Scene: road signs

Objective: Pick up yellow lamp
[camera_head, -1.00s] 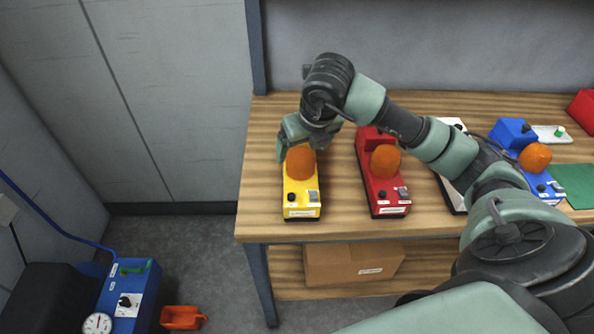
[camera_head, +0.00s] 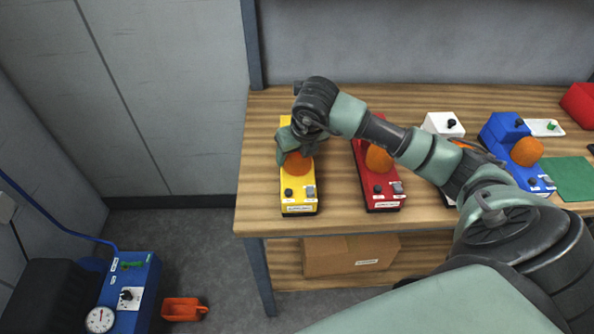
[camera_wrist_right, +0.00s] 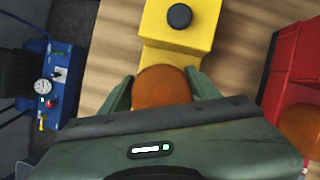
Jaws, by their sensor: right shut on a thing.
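The yellow lamp (camera_head: 298,202) has a long yellow base and an orange dome. It stands at the left end of the wooden table, and I cannot tell whether it touches the tabletop. My right gripper (camera_head: 297,156) comes down over it from above and is shut on the orange dome, which it partly hides. In the right wrist view the fingers lie on both sides of the orange dome (camera_wrist_right: 162,87), and part of the yellow base (camera_wrist_right: 182,25) with a black knob shows beyond. My left gripper is not in view.
A red lamp (camera_head: 380,190) stands just right of the yellow one. A white device (camera_head: 443,124), a blue lamp (camera_head: 507,133) and a green mat (camera_head: 570,178) are farther right. A cardboard box (camera_head: 348,255) is on the shelf below. A wall stands behind the table.

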